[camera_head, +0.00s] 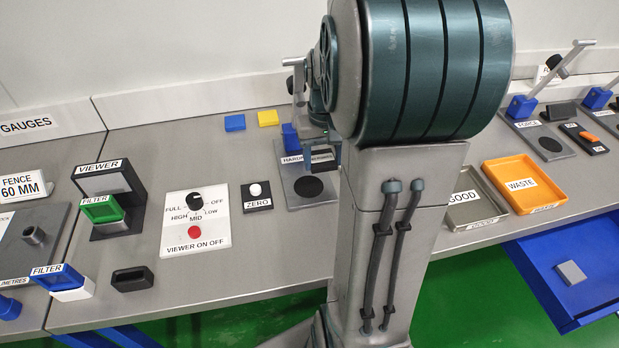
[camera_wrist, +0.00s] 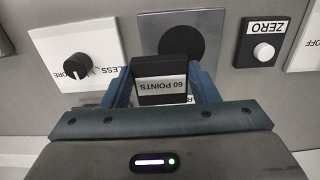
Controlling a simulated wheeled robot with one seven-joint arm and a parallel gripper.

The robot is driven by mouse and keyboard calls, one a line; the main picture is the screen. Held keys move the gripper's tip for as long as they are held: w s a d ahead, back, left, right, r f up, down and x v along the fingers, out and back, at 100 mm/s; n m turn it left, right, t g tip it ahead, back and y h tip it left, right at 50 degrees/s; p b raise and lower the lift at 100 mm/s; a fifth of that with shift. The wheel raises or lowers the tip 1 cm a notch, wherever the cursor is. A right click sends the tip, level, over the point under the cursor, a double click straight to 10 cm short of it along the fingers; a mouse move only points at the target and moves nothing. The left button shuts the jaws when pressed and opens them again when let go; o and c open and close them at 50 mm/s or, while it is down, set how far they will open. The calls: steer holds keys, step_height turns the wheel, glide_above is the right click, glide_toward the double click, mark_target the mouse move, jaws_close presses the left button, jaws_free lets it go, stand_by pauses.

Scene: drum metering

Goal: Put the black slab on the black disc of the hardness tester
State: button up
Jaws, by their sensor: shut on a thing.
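The black slab (camera_wrist: 158,70) is held upright between the two dark blue fingers of my gripper (camera_wrist: 162,78) in the wrist view. Its white label reads "60 POINTS" upside down there. In the head view the slab (camera_head: 322,160) hangs from my gripper (camera_head: 323,148), partly hidden by it. The hardness tester's black disc (camera_head: 308,187) lies on its grey plate (camera_head: 325,197), just in front of and below the slab in that view. In the wrist view the disc (camera_wrist: 190,38) is beyond the slab, which covers a little of its near edge. No other thing is on the disc.
A ZERO button block (camera_head: 257,196) and a white dial panel (camera_head: 195,222) stand left of the tester. A blue block (camera_head: 234,123) and a yellow one (camera_head: 268,118) lie behind. GOOD (camera_head: 470,222) and WASTE (camera_head: 525,200) trays are right of my arm.

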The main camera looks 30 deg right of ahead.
mark_target(310, 190)
steer(key=a+f, duration=0.2)
steer(key=a, duration=0.1)
steer(key=shift+w+a, duration=0.1)
steer(key=shift+a, duration=0.05)
steer(key=shift+f, duration=2)
steer(key=shift+f, duration=0.1)
steer(key=o, duration=1)
step_height(310, 190, up, 12)
steer(key=s+a+f+n+t, duration=0.1)
steer(key=s+a+n+t, duration=0.1)
steer(key=s+a, duration=0.9)
steer(key=shift+a+f+n+t+p, duration=0.3)
steer(key=shift+f+n+t+p, duration=0.1)
steer(key=shift+n, duration=0.1)
